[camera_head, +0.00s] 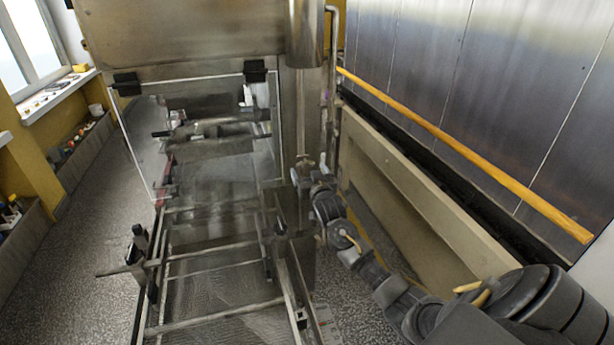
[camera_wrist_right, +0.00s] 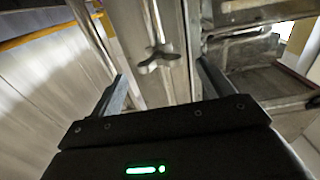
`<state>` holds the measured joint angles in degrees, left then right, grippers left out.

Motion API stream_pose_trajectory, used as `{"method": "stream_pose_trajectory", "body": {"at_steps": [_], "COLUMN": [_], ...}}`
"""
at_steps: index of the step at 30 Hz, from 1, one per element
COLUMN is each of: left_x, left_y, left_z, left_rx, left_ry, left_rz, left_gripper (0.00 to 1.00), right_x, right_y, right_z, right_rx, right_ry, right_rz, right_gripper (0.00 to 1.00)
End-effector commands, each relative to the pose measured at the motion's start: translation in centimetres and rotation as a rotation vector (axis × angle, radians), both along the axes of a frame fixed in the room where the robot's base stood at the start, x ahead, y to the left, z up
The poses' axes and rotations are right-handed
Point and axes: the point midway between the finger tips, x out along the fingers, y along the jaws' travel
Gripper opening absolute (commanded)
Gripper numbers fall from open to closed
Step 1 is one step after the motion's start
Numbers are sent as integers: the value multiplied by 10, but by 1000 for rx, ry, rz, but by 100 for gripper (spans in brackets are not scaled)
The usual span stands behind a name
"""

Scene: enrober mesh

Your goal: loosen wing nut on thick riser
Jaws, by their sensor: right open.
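The wing nut (camera_wrist_right: 158,58) is a dull metal piece with spread lobes. It sits on the front of a vertical metal riser (camera_wrist_right: 137,22) in the right wrist view. My right gripper (camera_wrist_right: 163,72) is open, with one finger on each side of the wing nut and the nut a little beyond the fingertips. No contact shows. In the head view my right gripper (camera_head: 306,172) is at the foot of the riser (camera_head: 303,110), beside the machine; the nut is too small to make out surely there. My left gripper is not in view.
A thin pipe (camera_head: 332,80) runs beside the riser. A beige barrier (camera_head: 420,190) and a yellow rail (camera_head: 460,150) stand close on the right.

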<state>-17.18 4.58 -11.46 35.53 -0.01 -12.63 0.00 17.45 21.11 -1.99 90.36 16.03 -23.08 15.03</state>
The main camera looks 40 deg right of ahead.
Motion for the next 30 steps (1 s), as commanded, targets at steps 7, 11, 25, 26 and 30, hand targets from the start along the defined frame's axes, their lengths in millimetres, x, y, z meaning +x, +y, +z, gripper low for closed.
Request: {"method": "stream_pose_trajectory", "body": {"at_steps": [7,11,25,26,30], "left_x": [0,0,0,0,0], "left_y": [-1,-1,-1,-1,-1], "left_z": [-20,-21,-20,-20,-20], "left_rx": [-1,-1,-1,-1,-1], "left_ry": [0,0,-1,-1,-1], "left_rz": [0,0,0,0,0], "left_gripper": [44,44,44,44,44], "right_x": [24,26,26,26,26], "right_y": [-9,-10,-10,-10,-10], "right_z": [-2,0,0,0,0], "right_rx": [-1,-1,-1,-1,-2], "right_ry": [0,1,1,1,2], "right_rz": [0,0,-1,-1,-1], "right_gripper": [80,80,45,41,35]}}
